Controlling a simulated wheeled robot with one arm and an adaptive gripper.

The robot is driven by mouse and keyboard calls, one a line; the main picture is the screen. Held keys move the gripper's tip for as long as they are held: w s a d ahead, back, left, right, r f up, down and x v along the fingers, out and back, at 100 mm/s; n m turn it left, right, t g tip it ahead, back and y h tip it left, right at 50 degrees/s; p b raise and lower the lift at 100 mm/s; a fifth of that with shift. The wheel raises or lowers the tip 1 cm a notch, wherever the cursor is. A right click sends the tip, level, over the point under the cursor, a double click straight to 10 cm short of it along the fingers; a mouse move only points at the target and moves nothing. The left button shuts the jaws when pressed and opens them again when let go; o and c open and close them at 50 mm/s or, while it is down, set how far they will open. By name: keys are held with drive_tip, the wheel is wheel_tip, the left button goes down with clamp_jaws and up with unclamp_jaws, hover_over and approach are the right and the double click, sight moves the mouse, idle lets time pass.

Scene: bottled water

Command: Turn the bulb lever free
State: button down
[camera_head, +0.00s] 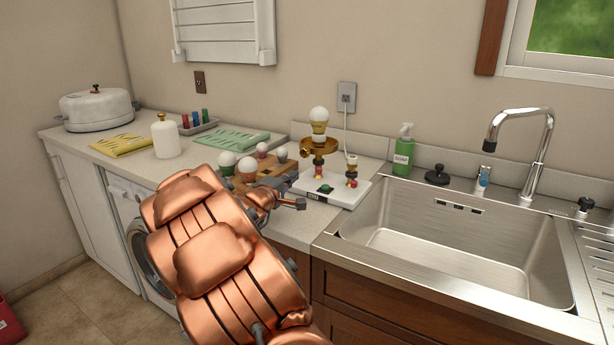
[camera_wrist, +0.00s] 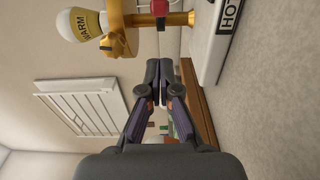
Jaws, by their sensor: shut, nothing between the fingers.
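The bulb fixture stands on a white base (camera_head: 331,189) on the counter left of the sink. A white bulb (camera_head: 319,114) sits upright in its gold holder (camera_head: 318,146). In the wrist view, the bulb (camera_wrist: 80,25) is marked WARM, the gold holder (camera_wrist: 118,32) is beside it, and a HOT label is on the base (camera_wrist: 207,60). I cannot tell which gold part is the lever. My gripper (camera_head: 303,203) is near the front left of the base, below the bulb. In the wrist view its fingers (camera_wrist: 157,86) are shut and empty, apart from the gold holder.
A wooden rack (camera_head: 284,187) with several bulbs is left of the fixture, close behind my arm. A smaller post (camera_head: 351,168) with a cord to the outlet (camera_head: 347,97) stands on the base. A green soap bottle (camera_head: 404,152) and the sink (camera_head: 450,245) are to the right.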

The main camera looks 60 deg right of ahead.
sight(319, 168)
drive_tip(key=d, duration=0.1)
drive_tip(key=s+d, duration=0.1)
drive_tip(key=shift+s+d+f, duration=0.1)
drive_tip(key=shift+d, duration=0.3)
drive_tip(key=shift+s+d+b, duration=0.4)
drive_tip(key=shift+s+d, duration=0.25)
drive_tip(key=shift+d, duration=0.15)
